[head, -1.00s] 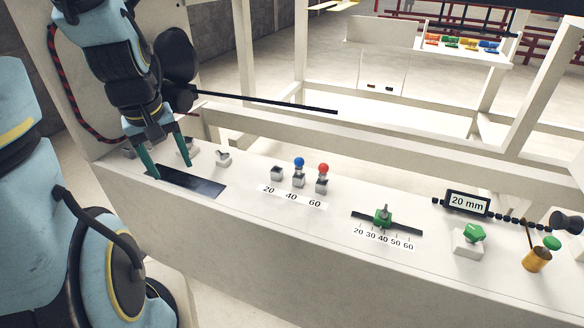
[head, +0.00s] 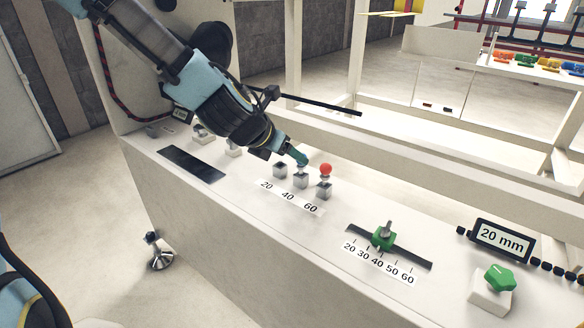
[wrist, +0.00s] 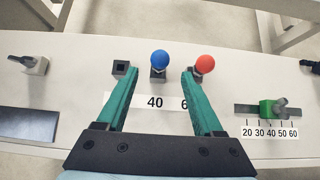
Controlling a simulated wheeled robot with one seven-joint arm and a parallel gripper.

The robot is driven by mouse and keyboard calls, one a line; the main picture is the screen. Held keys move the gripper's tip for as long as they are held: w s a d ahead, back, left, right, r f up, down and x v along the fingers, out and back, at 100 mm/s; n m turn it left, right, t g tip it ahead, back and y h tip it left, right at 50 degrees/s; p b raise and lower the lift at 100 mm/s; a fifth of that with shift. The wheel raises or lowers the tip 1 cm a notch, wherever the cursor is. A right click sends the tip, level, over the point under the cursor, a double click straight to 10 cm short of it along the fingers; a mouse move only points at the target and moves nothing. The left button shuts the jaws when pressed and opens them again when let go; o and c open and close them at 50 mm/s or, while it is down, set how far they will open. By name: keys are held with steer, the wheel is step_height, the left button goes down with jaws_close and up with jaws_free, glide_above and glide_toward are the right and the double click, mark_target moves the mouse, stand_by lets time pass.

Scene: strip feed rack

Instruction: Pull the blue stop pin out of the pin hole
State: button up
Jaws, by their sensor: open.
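The blue stop pin (wrist: 160,58) has a round blue head and stands in the grey block (wrist: 158,74) behind the 40 label, in the wrist view. In the head view my gripper (head: 299,157) hides its blue head, and only its block (head: 301,181) shows. My gripper is open, with its green fingers (wrist: 158,72) apart to the left and right of the pin's line. The fingertips look close to the pin; I cannot tell whether they touch it. A red-headed pin (head: 325,170) stands in the 60 block, just right of my right finger.
An empty block with a square hole (wrist: 123,68) stands at 20, by my left finger. A green slider (head: 383,237) on a scale, a 20 mm display (head: 502,240) and a green knob (head: 499,278) lie to the right. A dark plate (head: 191,163) is at left.

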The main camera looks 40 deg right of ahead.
mark_target(301, 170)
steer(key=x, duration=0.4)
steer(key=shift+d+f, duration=0.2)
steer(key=shift+f, duration=0.05)
steer(key=shift+x, duration=2.7)
steer(key=shift+r, duration=0.15)
jaws_close()
